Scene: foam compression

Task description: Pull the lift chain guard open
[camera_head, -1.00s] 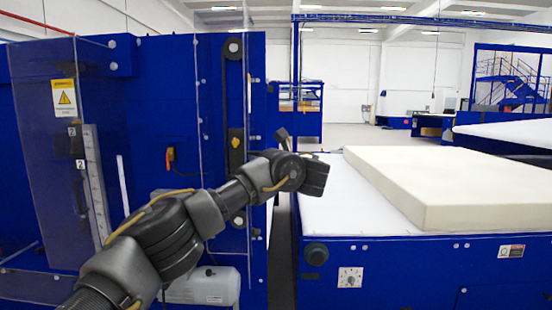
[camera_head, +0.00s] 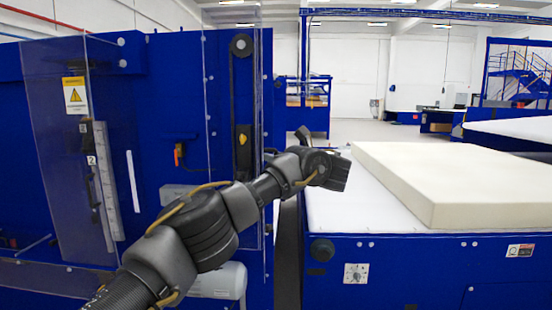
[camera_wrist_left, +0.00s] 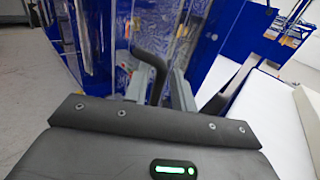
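The lift chain guard (camera_head: 222,110) is a tall clear panel over the dark vertical chain strip (camera_head: 243,95) on the blue machine, seen in the head view. My left gripper (camera_head: 335,172) is at the machine's right edge, by the table's near left corner; its fingers are hidden there. In the left wrist view my two grey fingers (camera_wrist_left: 160,92) stand apart, with a black bent handle (camera_wrist_left: 153,68) between them and clear panelling behind. A gap shows beside the handle; I cannot tell whether a finger touches it. My right gripper is not in view.
A white table (camera_head: 335,205) with a cream foam block (camera_head: 440,180) stands right of the machine, across a narrow dark gap. Another clear panel (camera_head: 66,170) with a warning sticker (camera_head: 75,95) is at the left. A grey motor (camera_head: 218,280) sits low behind my arm.

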